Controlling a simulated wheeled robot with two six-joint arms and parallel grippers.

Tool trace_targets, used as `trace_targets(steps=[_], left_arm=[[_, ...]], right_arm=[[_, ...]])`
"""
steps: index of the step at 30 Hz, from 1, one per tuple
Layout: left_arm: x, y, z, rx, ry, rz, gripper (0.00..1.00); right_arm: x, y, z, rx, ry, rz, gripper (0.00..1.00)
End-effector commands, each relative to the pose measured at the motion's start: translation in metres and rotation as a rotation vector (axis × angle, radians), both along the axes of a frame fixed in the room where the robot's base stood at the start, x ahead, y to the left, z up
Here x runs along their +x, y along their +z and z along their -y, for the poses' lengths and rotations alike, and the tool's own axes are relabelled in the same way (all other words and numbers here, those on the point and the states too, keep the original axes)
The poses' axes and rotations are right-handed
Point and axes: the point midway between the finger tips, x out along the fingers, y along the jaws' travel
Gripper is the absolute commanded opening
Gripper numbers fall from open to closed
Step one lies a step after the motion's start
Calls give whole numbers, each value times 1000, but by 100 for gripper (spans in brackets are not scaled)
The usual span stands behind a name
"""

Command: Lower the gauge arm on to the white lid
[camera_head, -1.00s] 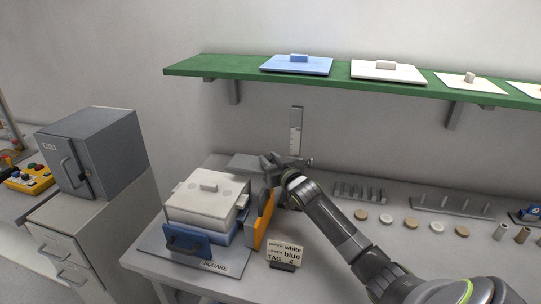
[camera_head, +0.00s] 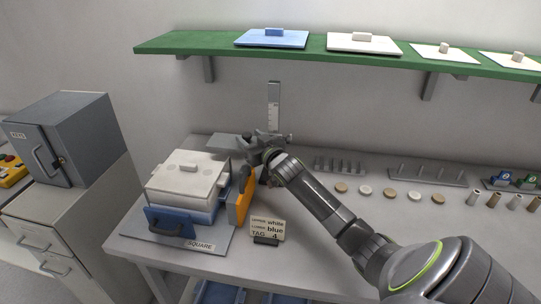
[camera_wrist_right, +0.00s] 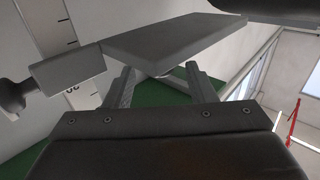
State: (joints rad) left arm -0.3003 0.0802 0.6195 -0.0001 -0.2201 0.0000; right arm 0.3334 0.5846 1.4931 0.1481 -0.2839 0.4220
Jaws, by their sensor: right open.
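The white lid (camera_head: 200,167) with a small handle lies on top of a square box with a blue lower part, on the bench at left. The gauge's upright scale (camera_head: 273,103) stands behind it to the right. The flat grey gauge arm (camera_head: 224,143) reaches left from the scale, above and behind the lid and apart from it. My right gripper (camera_head: 264,137) is open beside the gauge arm near the scale. In the right wrist view the gauge arm (camera_wrist_right: 170,40) lies just beyond the two open fingers (camera_wrist_right: 160,84); contact is unclear. My left gripper is out of view.
An orange panel (camera_head: 239,207) stands right of the box, and a tag card (camera_head: 267,228) in front. A green shelf (camera_head: 200,42) holding lids runs overhead. Pegs and discs (camera_head: 365,190) lie at right; a grey cabinet (camera_head: 70,140) stands at left.

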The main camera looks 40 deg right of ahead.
Motion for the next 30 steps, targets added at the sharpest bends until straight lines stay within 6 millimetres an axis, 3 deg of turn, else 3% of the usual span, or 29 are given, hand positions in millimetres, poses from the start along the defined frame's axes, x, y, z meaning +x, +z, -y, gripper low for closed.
trace_targets(steps=[24, 30], left_arm=[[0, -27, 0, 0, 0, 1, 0], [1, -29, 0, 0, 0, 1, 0]], right_arm=[[-137, -2, -11, -4, 2, -2, 50], [-157, -1, -12, -3, 0, -2, 50]])
